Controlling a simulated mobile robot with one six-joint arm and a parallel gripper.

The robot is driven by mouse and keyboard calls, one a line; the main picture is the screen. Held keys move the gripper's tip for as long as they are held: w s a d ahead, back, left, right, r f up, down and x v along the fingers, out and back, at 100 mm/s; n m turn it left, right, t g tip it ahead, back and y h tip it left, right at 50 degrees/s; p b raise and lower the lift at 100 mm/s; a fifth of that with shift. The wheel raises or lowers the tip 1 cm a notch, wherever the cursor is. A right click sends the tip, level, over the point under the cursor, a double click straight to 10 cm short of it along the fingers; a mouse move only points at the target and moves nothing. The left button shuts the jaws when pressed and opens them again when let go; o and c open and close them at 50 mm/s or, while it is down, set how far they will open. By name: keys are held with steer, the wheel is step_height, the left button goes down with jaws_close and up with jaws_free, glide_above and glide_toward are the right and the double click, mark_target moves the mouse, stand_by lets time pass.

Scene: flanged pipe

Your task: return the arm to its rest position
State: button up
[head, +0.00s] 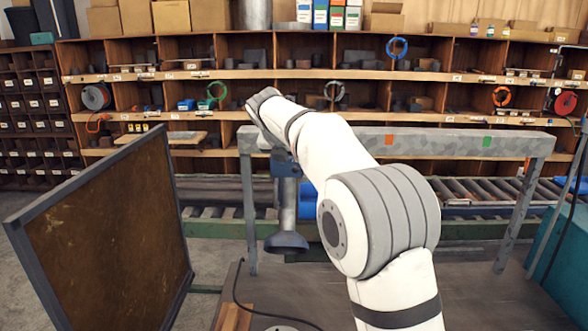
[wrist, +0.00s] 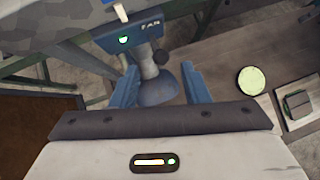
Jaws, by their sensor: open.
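The flanged pipe hangs upright under the steel beam (head: 350,141), its grey tube (head: 287,205) ending in a wide flange (head: 286,243) at the bottom. In the wrist view the pipe's flange (wrist: 157,90) shows below a blue box (wrist: 137,36) with a green light and lettering. My gripper (wrist: 160,70) is open, its two blue fingers apart. The pipe shows between the fingers in the picture; I cannot tell how far beyond the tips it is. In the head view my white arm reaches up to the beam, and my gripper cannot be clearly made out there.
A brown framed panel (head: 105,240) stands at the left. Shelves (head: 300,75) with bins and coils fill the back, behind a roller conveyor (head: 475,190). A pale round disc (wrist: 251,81) and a small grey block (wrist: 297,102) lie right in the wrist view.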

steer(key=shift+s+a+r, duration=0.15)
steer(key=shift+s+r, duration=0.25)
steer(key=shift+r, duration=0.1)
steer(key=s+d+f+m+g+b, duration=0.1)
steer(key=s+d+f+m, duration=0.2)
steer(key=s+d+m, duration=0.3)
steer(key=s+d+f+m+g+y+b, duration=0.1)
steer(key=s+d+f+m+b, duration=0.15)
steer(key=s+m, duration=0.35)
steer(key=s+d+f+m+g, duration=0.1)
steer(key=s+d+f+m, duration=0.1)
steer(key=s+d+m, duration=0.45)
steer(key=s+d+f+m+b, duration=0.1)
steer(key=s+d+f+m, duration=0.1)
steer(key=s+f+m, duration=0.5)
steer(key=s+d+f+m+g+y+b, duration=0.1)
steer(key=s+f+m, duration=0.6)
steer(key=s, duration=0.9)
steer(key=shift+s+d+f+b, duration=0.2)
steer(key=shift+d+f+b, duration=0.35)
steer(key=shift+f, duration=0.35)
steer(key=shift+a+m, duration=0.1)
steer(key=shift+m, duration=0.15)
steer(key=shift+s+f, duration=0.1)
steer(key=shift+c, duration=0.6)
